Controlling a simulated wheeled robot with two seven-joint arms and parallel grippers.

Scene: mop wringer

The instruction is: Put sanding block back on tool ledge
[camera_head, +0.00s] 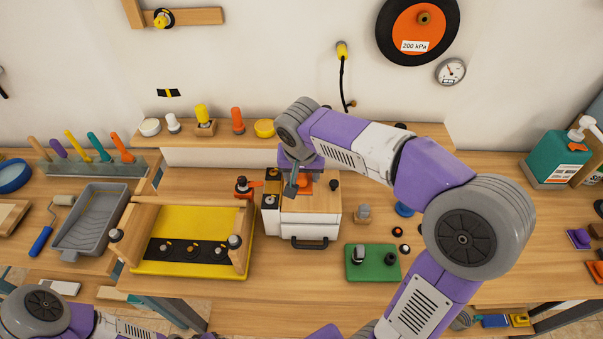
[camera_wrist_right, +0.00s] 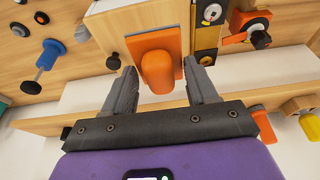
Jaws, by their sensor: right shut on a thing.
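The orange block with a rounded orange handle, which looks like the sanding block (camera_head: 307,184), is at the wood-topped white box (camera_head: 318,205) in the middle of the bench. My right gripper (camera_head: 297,184) is above that box, pointing down. In the right wrist view the orange block (camera_wrist_right: 158,68) lies between the fingertips, and the gripper is shut on it. I cannot tell whether the block touches the box top. A wooden ledge (camera_head: 350,142) runs along the wall behind, partly hidden by my right arm. My left gripper is out of view.
A yellow tray (camera_head: 190,222) stands left of the box. The bench front edge is mostly clear.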

